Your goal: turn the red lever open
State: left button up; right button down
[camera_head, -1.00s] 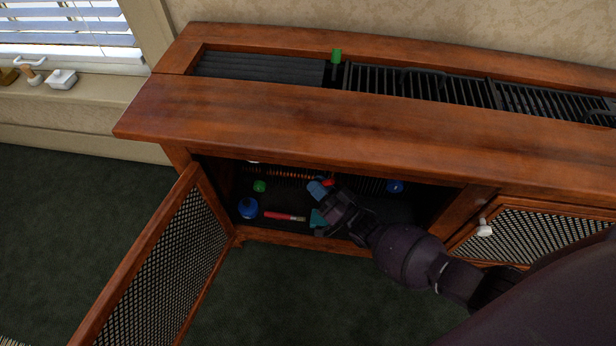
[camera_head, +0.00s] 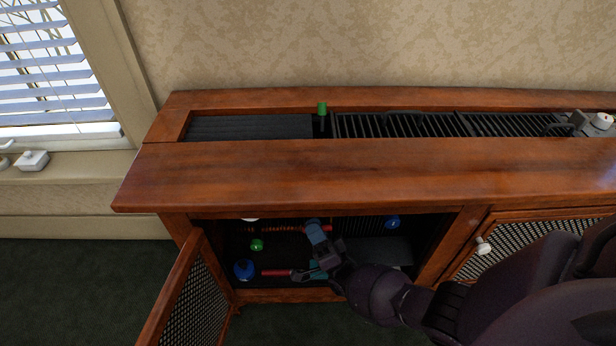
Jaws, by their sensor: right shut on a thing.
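The red lever (camera_head: 274,273) is a short red bar lying level, low inside the open cabinet. My right gripper (camera_head: 300,274) reaches into the cabinet from the right. Its fingertips are shut at the lever's right end, and they hide that end. Blue and teal parts show around the gripper. A second small red spot (camera_head: 327,228) shows behind it, partly hidden. My left gripper is not in view.
The open mesh door (camera_head: 195,300) stands left of the opening. A blue knob (camera_head: 244,270), a green knob (camera_head: 257,245) and another blue knob (camera_head: 392,222) are inside. The wooden top (camera_head: 300,175) overhangs. A green-capped stem (camera_head: 322,109) rises from its slot.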

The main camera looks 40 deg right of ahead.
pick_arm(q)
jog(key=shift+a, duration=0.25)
pick_arm(e)
jog(key=shift+r+m+t+h, duration=0.1)
jog(key=shift+m+t+h, duration=0.3)
jog(key=shift+m+h, duration=0.25)
jog(key=c, duration=1.1)
grip_release()
pick_arm(q)
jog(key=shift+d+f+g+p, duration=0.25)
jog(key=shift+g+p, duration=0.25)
jog(key=shift+p, duration=0.65)
pick_arm(e)
jog(key=s+f, duration=0.1)
jog(key=s, duration=0.4)
jog(key=s+f, duration=0.1)
jog(key=s, duration=0.4)
jog(key=s+d+f, duration=0.1)
jog(key=s, duration=0.4)
jog(key=shift+s+f, duration=0.15)
jog(key=shift+f, duration=0.2)
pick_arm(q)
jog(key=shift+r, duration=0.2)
